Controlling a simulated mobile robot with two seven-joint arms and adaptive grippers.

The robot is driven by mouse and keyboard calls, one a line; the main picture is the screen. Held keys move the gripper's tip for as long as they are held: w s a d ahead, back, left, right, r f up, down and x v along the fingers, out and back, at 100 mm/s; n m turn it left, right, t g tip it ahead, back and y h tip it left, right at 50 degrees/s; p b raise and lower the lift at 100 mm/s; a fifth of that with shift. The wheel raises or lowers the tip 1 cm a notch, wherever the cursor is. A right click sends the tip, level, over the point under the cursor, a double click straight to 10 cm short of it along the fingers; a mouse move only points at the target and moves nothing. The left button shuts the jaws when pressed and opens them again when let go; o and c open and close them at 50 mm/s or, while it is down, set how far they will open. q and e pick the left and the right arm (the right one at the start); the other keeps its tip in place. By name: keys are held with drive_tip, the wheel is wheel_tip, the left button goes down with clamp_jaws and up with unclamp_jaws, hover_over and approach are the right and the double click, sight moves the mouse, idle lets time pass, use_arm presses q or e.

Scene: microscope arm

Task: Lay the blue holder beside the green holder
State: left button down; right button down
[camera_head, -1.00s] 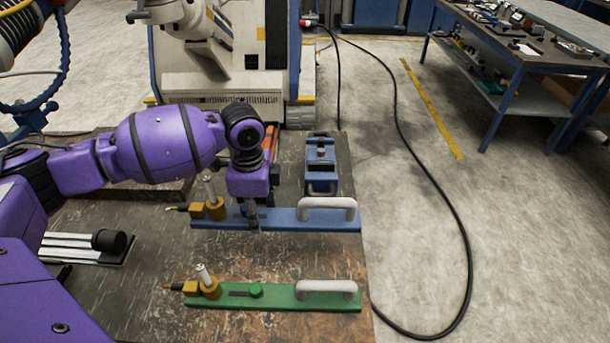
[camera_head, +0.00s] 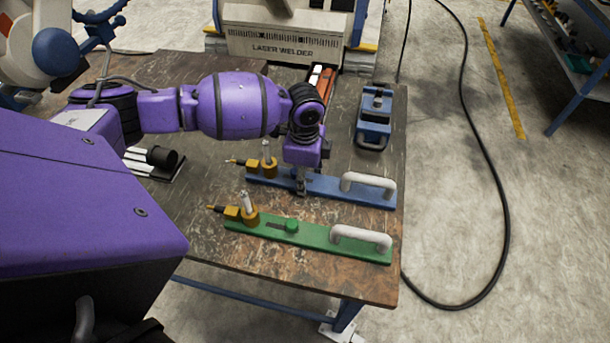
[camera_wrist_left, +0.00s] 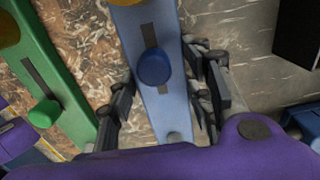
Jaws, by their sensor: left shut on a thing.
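The blue holder (camera_head: 330,187), a long flat bar with a white handle and a brass-coloured fitting, lies lengthwise over the workbench. My left gripper (camera_head: 301,189) is shut on it near mid-length. In the left wrist view, the fingers (camera_wrist_left: 165,98) straddle the bar (camera_wrist_left: 142,28) by its dark blue knob. Whether the bar rests on the bench or hangs just above it, I cannot tell. The green holder (camera_head: 312,236), of the same shape with a green knob, lies nearer the front bench edge, roughly parallel. A strip of bench separates the two. My right gripper is out of view.
A blue device with a handle (camera_head: 374,122) stands behind the blue holder on the workbench (camera_head: 220,240). A black-capped item on a plate (camera_head: 163,160) lies at the left. An orange-red piece (camera_head: 321,82) is at the back. A black cable (camera_head: 505,215) crosses the floor.

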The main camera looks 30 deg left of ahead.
use_arm(q)
drive_tip(key=shift+w+r, duration=0.1)
drive_tip(key=c, duration=0.9)
unclamp_jaws()
wheel_tip(320, 180, up, 12)
drive_tip(key=shift+p, duration=0.3)
